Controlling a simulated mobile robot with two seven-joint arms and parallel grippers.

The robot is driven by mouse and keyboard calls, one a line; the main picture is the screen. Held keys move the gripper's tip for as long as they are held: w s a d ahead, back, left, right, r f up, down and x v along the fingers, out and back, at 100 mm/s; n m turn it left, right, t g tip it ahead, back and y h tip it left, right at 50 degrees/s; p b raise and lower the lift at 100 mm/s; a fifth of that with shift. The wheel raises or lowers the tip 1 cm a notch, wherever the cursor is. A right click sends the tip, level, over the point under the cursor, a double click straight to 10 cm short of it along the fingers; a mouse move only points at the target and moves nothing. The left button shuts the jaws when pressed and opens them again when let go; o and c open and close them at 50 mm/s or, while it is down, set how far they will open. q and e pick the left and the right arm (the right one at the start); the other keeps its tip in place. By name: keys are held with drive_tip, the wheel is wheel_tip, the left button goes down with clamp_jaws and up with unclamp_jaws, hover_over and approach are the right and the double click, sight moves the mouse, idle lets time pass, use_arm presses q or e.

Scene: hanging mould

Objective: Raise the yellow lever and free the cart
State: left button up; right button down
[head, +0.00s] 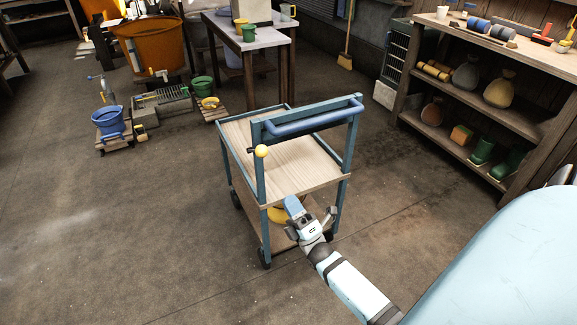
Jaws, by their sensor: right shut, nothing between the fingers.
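The cart (300,160) has a blue frame, light wooden shelves and dark wheels, and stands upright mid-floor. A yellow ball knob (261,151) sits on its near left post, just below the blue push handle (315,117); any lever arm behind it is hard to make out. A yellow round object (280,214) shows low in the cart, partly hidden by my right gripper (309,212). That gripper is shut and empty at the cart's near side, below the top shelf and right of the knob. I cannot tell whether it touches the cart. My left gripper is out of view.
A wooden shelf unit (470,100) with sacks, boots and tools stands at the right. A table (250,35) with cups is behind the cart. Buckets, including a blue one (110,122), stand at back left. Floor left of the cart is clear.

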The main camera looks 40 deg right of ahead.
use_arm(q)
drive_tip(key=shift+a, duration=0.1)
use_arm(e)
drive_tip(key=x, duration=1.1)
drive_tip(key=shift+w+r, duration=0.1)
drive_tip(key=shift+w, duration=0.05)
